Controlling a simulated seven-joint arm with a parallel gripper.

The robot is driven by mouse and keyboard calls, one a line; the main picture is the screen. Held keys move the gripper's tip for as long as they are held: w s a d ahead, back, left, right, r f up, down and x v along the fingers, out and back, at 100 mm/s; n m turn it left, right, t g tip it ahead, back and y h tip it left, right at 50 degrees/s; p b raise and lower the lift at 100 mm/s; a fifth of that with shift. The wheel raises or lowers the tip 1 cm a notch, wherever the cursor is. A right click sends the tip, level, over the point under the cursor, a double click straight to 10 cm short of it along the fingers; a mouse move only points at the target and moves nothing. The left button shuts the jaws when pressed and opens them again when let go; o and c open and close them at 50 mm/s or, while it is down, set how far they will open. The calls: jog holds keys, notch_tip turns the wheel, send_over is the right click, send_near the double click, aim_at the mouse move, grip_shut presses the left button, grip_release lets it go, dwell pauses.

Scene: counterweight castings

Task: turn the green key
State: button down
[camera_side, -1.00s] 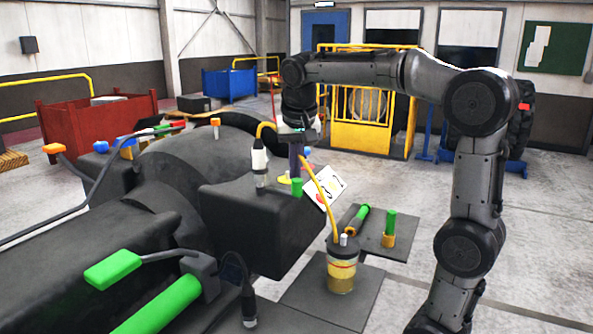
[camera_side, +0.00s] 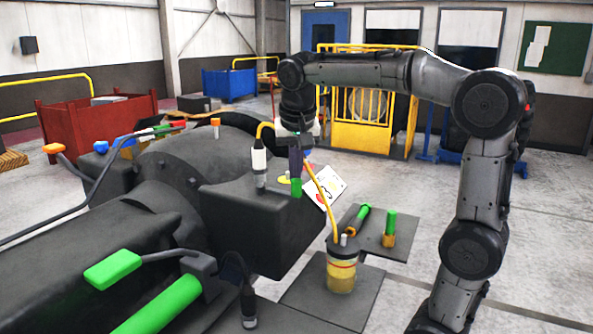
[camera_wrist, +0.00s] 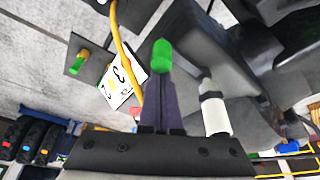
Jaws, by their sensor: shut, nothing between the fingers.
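The green key (camera_side: 297,189) is a small upright green post at the edge of the dark casting block (camera_side: 240,212). It also shows in the wrist view (camera_wrist: 161,54), just beyond my fingertips. My gripper (camera_side: 295,172) points down right above the key, its dark purple fingers shut and empty. In the wrist view the closed fingers (camera_wrist: 160,80) line up with the key and partly cover its lower part. I cannot tell whether the fingertips touch it.
A white-and-black plug (camera_side: 259,167) stands close left of my gripper. A marked white card (camera_side: 325,187) and a yellow hose (camera_side: 322,190) are close right. The hose reaches a yellow canister (camera_side: 341,272). A green peg (camera_side: 390,224) stands on a plate farther right.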

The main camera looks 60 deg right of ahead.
jog(key=shift+a, duration=0.15)
jog(key=a+m, duration=0.1)
jog(key=m, duration=0.1)
jog(key=a+m+g, duration=0.1)
jog(key=a+m, duration=0.1)
jog(key=w+a+m+g, duration=0.1)
jog(key=a+m, duration=0.1)
jog(key=shift+h, duration=0.3)
dwell(0.5)
